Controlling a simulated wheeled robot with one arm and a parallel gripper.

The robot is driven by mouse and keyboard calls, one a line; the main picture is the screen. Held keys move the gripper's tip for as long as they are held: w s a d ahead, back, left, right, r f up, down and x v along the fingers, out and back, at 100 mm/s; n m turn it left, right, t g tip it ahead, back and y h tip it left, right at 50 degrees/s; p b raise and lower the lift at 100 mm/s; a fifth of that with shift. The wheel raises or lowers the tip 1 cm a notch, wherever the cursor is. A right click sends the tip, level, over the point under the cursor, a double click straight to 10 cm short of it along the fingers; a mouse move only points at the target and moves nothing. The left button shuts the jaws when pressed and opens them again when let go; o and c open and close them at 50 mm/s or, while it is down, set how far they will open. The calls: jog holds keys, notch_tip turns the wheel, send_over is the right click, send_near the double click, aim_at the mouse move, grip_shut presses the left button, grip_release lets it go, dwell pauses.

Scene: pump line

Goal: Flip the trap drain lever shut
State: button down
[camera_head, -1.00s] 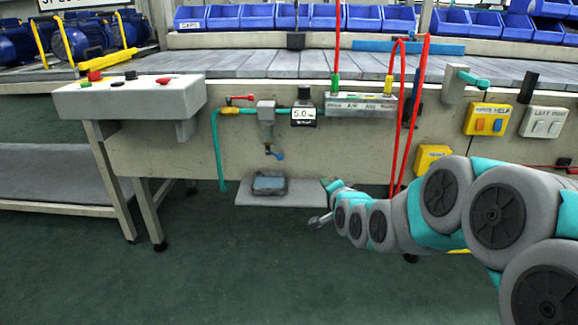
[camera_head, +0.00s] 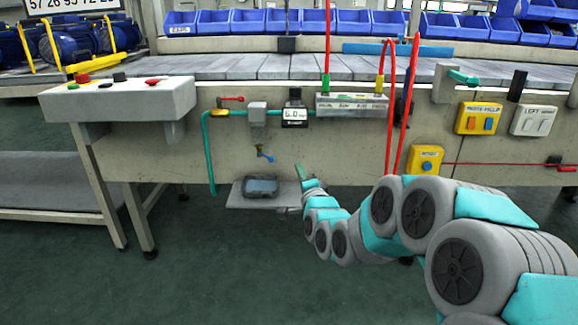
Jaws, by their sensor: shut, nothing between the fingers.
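The trap drain lever (camera_head: 266,156) is a small blue handle. It slants down to the right on the drain cock under the trap. The trap's grey head (camera_head: 257,113) is on the beige panel. The stretch between head and cock is hard to make out. My gripper (camera_head: 301,172) is shut and empty. It is a little right of the lever and slightly lower in the picture, with a visible gap between them. The gripper points up and is small in view, so its distance from the panel is hard to judge.
A dark tray (camera_head: 261,187) sits on a grey shelf (camera_head: 236,201) below the lever. A teal pipe (camera_head: 208,155) with a red-handled valve (camera_head: 232,99) is left. A gauge (camera_head: 295,114) is above right. Red hoses (camera_head: 391,120) hang right of my gripper.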

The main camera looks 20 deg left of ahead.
aim_at(266, 156)
jog(key=w+a+b, duration=0.1)
jog(key=w+a, duration=0.4)
jog(key=a, duration=0.2)
jog(key=shift+w, duration=0.2)
dwell(0.5)
jog(key=shift+s+a+f, duration=0.1)
jog(key=shift+s+a, duration=0.05)
jog(key=shift+s+m+h, duration=0.15)
jog(key=shift+m+h, duration=0.25)
